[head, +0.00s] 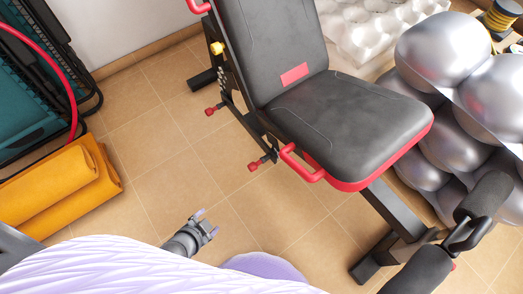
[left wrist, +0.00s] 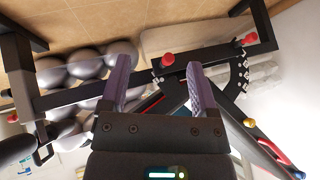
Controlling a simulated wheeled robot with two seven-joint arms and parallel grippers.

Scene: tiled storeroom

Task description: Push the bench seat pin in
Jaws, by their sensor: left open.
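The black bench with red trim stands right of centre, its seat (head: 355,120) flat and its backrest (head: 270,45) raised. A red-knobbed pin (head: 254,166) sticks out low beside the seat, and another red knob (head: 210,111) lies farther back. In the left wrist view, one red knob (left wrist: 168,59) shows ahead between the fingers and another (left wrist: 251,38) to the right. I cannot tell how deep either pin sits. My left gripper (head: 207,222) is open and empty, in front and left of the pins, apart from them. Its fingers (left wrist: 159,75) are spread. My right gripper is out of view.
Silver exercise balls (head: 440,50) are stacked right of the bench. A rolled orange mat (head: 65,185) lies at the left, near a dark folded frame (head: 40,80). The bench's foam rollers (head: 415,270) reach toward me at lower right. Tiled floor between mat and bench is clear.

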